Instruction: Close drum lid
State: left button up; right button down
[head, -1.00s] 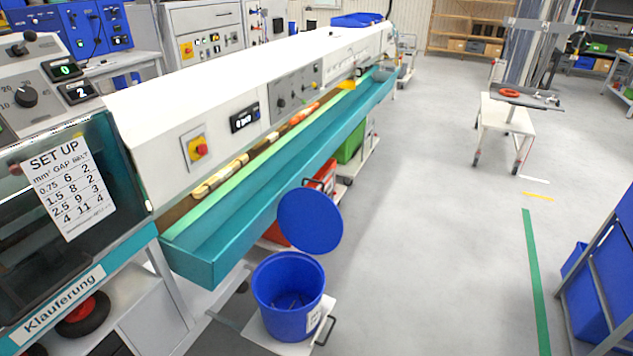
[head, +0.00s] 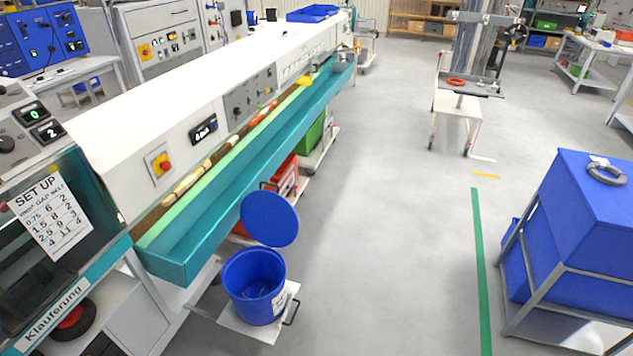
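A blue drum (head: 252,290) stands upright on a small white platform (head: 240,328) with a dark handle, below the end of the teal trough. Its round blue lid (head: 269,219) is open, tilted up at the drum's far side. A white label (head: 279,302) is on the drum's right side. Neither of my grippers shows in the head view.
A long white machine with a teal trough (head: 185,255) runs along the left. A blue bin in a grey metal frame (head: 575,215) stands at the right with a grey ring (head: 606,173) on top. A white cart (head: 458,104) stands farther back. The grey floor between is clear.

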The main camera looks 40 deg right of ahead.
aim_at(268, 216)
jog(key=z, duration=1.8)
jog(key=i, duration=2.1)
jog(key=u, duration=2.25)
